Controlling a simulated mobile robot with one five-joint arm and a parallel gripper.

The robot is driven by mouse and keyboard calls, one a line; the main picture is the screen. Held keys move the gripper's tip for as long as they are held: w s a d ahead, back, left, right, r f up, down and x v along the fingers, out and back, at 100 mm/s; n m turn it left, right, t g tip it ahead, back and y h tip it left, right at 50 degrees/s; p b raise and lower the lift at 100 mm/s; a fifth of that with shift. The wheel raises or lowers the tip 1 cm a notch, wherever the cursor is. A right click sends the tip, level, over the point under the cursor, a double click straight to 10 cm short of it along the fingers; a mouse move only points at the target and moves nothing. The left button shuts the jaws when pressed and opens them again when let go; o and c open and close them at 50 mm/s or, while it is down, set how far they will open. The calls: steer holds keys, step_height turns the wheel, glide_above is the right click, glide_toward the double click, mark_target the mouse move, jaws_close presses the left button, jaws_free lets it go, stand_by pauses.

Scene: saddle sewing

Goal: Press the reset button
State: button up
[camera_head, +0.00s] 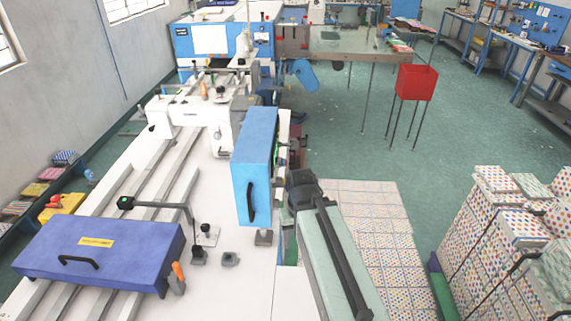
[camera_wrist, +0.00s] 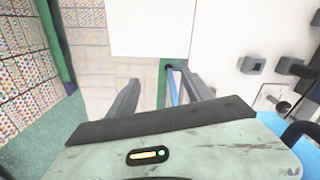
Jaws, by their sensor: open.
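In the head view, a yellow box (camera_head: 62,206) with a red button (camera_head: 54,200) on top stands at the left, behind a blue-violet cover. I cannot tell which of these is the reset button. In the wrist view, my gripper (camera_wrist: 163,92) has its two grey fingers apart with nothing between them. It is over the floor and the edge of the white machine table. No button is clearly seen near its fingertips. My pale green arm shows at the lower middle of the head view.
A blue-violet cover (camera_head: 100,252) and an upright blue cover (camera_head: 254,165) stand on the white machine table (camera_head: 245,285). Patterned boxes (camera_head: 500,235) are stacked at the right. A red bin (camera_head: 416,82) stands on thin legs. The green floor (camera_head: 480,125) is open at centre right.

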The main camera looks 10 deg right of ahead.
jaws_close()
steer(key=shift+f, duration=0.15)
stand_by(1.5)
